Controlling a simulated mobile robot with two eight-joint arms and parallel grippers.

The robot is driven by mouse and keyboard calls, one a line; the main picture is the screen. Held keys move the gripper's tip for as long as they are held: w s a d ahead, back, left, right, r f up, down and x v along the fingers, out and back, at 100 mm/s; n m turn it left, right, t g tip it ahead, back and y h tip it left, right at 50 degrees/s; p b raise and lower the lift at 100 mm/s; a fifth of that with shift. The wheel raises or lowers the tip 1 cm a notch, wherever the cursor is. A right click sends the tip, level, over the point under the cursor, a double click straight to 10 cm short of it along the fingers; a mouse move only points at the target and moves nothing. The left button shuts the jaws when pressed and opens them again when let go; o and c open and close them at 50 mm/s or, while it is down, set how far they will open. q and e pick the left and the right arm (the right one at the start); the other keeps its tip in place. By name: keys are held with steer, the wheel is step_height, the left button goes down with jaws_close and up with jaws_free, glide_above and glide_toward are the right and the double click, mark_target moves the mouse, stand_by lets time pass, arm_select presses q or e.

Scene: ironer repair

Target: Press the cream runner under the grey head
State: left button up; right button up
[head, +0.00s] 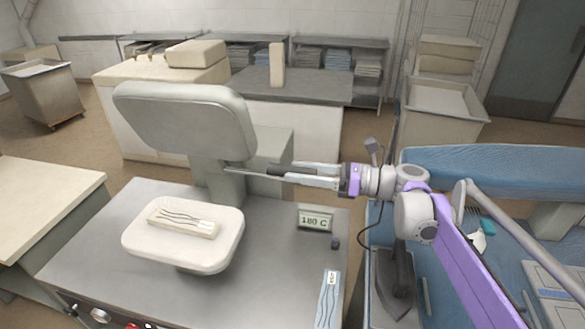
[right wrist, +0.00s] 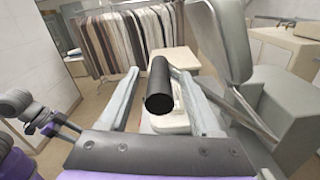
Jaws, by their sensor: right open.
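The cream runner (head: 185,219), with dark wavy lines, lies folded on the white padded press bed (head: 143,256). The grey head (head: 190,118) is raised and tilted back above and behind the bed, clear of the runner. My right gripper (head: 262,169) reaches in from the right beside the head's support. Its fingers are open, one on each side of a black cylindrical handle (right wrist: 158,83) in the right wrist view; I cannot tell whether they touch it.
A display (head: 314,219) reading 180 C and a wavy-patterned strip (head: 327,300) are on the grey press table (head: 265,270). A blue ironing board (head: 500,160) stands at right, with a dark iron (head: 396,290) nearby. Hanging garments (right wrist: 120,42) show in the right wrist view.

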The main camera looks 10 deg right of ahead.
steer(key=shift+x, duration=1.05)
jaws_close()
stand_by(0.7)
